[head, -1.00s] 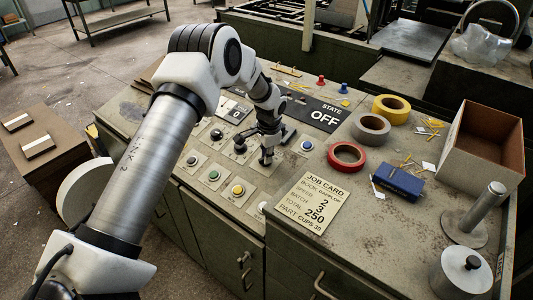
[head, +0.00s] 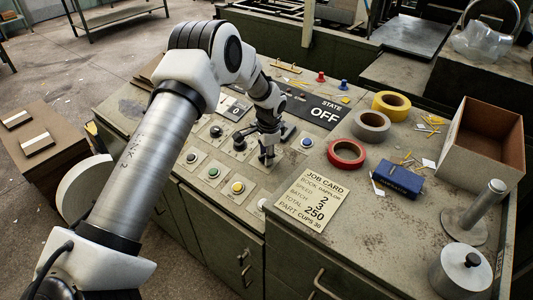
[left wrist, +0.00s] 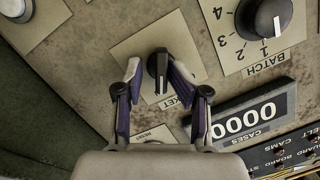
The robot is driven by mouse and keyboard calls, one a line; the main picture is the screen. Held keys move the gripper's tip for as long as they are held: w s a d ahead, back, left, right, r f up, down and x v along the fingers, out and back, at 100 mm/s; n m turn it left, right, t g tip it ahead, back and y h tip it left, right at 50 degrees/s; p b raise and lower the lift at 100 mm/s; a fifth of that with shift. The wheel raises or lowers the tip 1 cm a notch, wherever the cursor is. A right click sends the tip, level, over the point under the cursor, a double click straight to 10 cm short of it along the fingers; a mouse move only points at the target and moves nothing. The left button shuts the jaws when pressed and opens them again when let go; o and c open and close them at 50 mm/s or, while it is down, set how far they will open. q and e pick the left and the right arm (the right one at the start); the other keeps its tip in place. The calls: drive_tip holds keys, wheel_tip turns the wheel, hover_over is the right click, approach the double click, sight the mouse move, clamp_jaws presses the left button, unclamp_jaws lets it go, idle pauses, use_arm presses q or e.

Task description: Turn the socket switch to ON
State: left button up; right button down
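The socket switch (left wrist: 158,74) is a black knob with a pale pointer line on a beige plate in the left wrist view. Its label is partly covered, with only "KET" readable. My left gripper (left wrist: 157,72) has its two purple-padded fingers on either side of the knob, with visible gaps, so it is open around it. In the head view my left gripper (head: 267,158) points down at the panel and hides the switch. The state sign (head: 322,113) reads OFF. My right gripper is not in view.
A batch dial (left wrist: 268,17) and a cases counter (left wrist: 246,118) reading 0000 are near the switch. Green (head: 213,172) and yellow (head: 237,187) buttons sit close by. A job card (head: 309,199), tape rolls and an open box (head: 466,167) stand to the right.

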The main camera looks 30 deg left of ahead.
use_arm(q)
drive_tip(key=shift+r, duration=0.1)
wheel_tip(320, 180, up, 12)
drive_tip(key=d, duration=0.1)
drive_tip(key=shift+s+d, duration=0.15)
drive_tip(key=shift+s, duration=0.2)
idle(0.4)
